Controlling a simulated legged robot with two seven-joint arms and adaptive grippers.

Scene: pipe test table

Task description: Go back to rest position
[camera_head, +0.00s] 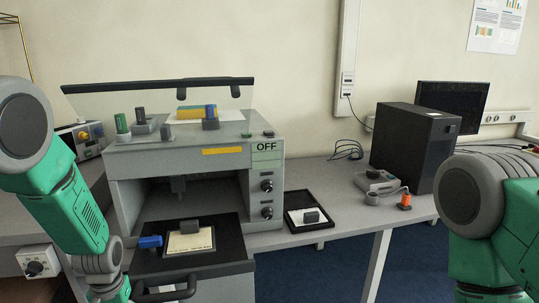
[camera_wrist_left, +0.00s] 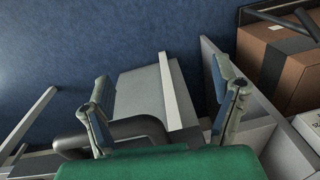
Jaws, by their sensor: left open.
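My left gripper (camera_wrist_left: 165,105) shows in the left wrist view with its two fingers spread wide and nothing seen clasped between them. A dark bent bar (camera_wrist_left: 130,129), which looks like the drawer handle, passes close behind the fingers; I cannot tell if it touches them. In the head view my left arm reaches down at the left, and its gripper end is cut off by the bottom edge. The handle (camera_head: 165,292) of the pulled-out drawer (camera_head: 220,258) lies just right of that arm. My right arm shows at the right edge; its gripper is out of view.
The grey test machine (camera_head: 180,158) has its lid raised and reads OFF. A blue-ended part (camera_head: 150,241) and a grey part lie on the drawer. A black tray (camera_head: 309,226), a small grey device (camera_head: 375,181) and a black computer tower (camera_head: 414,148) stand on the table to the right.

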